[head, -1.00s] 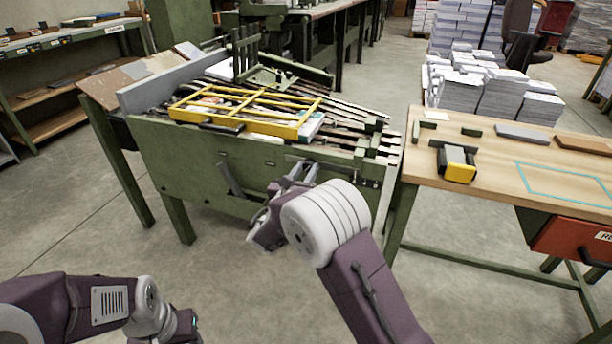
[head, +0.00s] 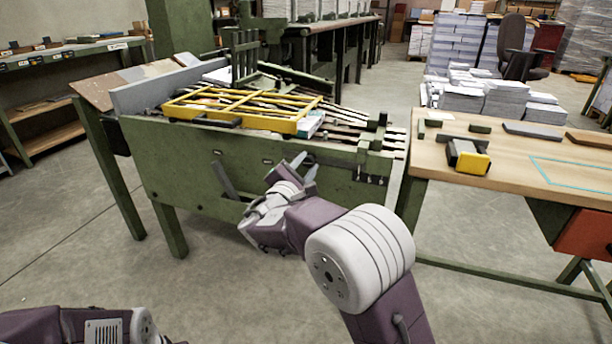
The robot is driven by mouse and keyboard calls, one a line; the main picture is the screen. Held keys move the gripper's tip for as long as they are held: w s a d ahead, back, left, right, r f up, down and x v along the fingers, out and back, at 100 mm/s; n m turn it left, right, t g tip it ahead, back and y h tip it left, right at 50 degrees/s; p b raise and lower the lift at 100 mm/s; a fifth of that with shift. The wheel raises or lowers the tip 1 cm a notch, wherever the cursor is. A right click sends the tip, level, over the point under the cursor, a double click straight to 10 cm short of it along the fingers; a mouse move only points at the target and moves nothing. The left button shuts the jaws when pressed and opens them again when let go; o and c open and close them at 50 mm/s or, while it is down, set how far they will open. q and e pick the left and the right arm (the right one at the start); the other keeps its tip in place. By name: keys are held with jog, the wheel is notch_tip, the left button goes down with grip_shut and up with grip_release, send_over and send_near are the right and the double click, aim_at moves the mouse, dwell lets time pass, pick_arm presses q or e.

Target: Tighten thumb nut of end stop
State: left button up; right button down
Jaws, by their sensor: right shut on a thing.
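The green gathering machine (head: 230,168) stands in the middle with its front panel facing me. My right gripper (head: 306,167) is at the upper front of this panel, right of its middle. Its fingers are shut on a small dark round part, which looks like the thumb nut (head: 309,159); the fingers partly hide it. The end stop cannot be made out clearly behind the gripper. My left arm shows only at the bottom left edge, and its gripper is out of the picture.
A yellow frame (head: 232,118) lies on top of the machine over several dark rails. A wooden table (head: 510,165) at the right holds a yellow and black tool (head: 468,158) and several small blocks. Paper stacks (head: 485,97) stand behind. The floor in front is clear.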

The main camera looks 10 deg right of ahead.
jog(key=shift+f+m+b, duration=0.2)
jog(key=shift+m+b, duration=0.4)
jog(key=shift+b, duration=0.1)
jog(key=c, duration=1.1)
grip_release()
jog(key=shift+r, duration=0.15)
jog(key=shift+o, duration=0.2)
jog(key=shift+s+a+r+p, duration=0.1)
jog(key=shift+s+a+p, duration=0.2)
jog(key=shift+s, duration=0.05)
jog(key=p+v, duration=0.3)
jog(key=v, duration=0.5)
